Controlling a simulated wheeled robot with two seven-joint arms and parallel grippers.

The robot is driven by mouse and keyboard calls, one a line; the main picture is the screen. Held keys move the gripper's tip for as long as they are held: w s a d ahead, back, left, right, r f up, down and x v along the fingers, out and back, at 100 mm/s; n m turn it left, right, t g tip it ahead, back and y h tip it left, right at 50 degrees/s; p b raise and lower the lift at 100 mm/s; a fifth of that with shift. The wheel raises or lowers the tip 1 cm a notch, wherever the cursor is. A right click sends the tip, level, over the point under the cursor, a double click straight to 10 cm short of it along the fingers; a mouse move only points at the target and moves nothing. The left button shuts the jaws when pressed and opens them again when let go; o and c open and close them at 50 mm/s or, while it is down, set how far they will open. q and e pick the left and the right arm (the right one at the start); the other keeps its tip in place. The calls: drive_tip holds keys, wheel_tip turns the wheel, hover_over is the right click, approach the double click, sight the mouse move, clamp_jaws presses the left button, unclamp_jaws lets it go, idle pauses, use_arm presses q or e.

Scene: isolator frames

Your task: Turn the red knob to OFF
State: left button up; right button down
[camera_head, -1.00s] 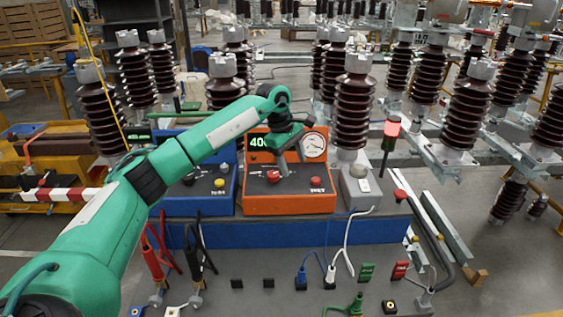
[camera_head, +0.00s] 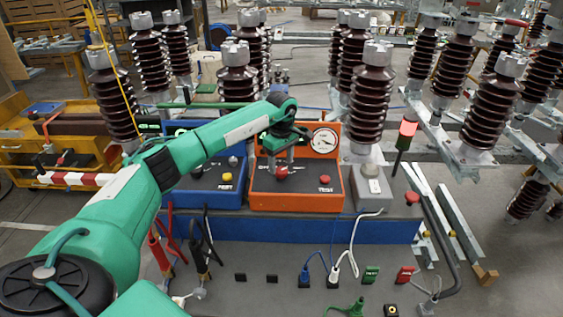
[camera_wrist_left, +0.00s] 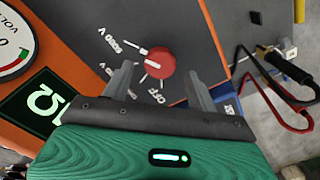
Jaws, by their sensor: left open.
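The red knob (camera_head: 281,172) sits on the sloping dark panel of the orange tester (camera_head: 297,201). In the left wrist view the knob (camera_wrist_left: 161,62) is close, with white tick marks and an OFF label (camera_wrist_left: 156,96) around it. My left gripper (camera_head: 280,160) is above the knob, pointing down. In the left wrist view my left gripper (camera_wrist_left: 158,85) is open, its two fingers apart toward either side of the knob; I cannot tell whether they touch it. My right gripper does not show.
A red button (camera_head: 325,180) and a round gauge (camera_head: 324,140) are on the same tester. A blue tester (camera_head: 205,198) stands to the left and a grey box (camera_head: 372,188) to the right. Cables and clips lie in front. Tall brown insulators (camera_head: 368,105) stand behind.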

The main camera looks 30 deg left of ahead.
sight(281, 172)
use_arm(q)
drive_tip(key=shift+f, duration=0.85)
drive_tip(key=shift+f+p, duration=0.3)
drive_tip(key=shift+f, duration=0.1)
drive_tip(key=c, duration=0.9)
drive_tip(key=shift+c, duration=0.5)
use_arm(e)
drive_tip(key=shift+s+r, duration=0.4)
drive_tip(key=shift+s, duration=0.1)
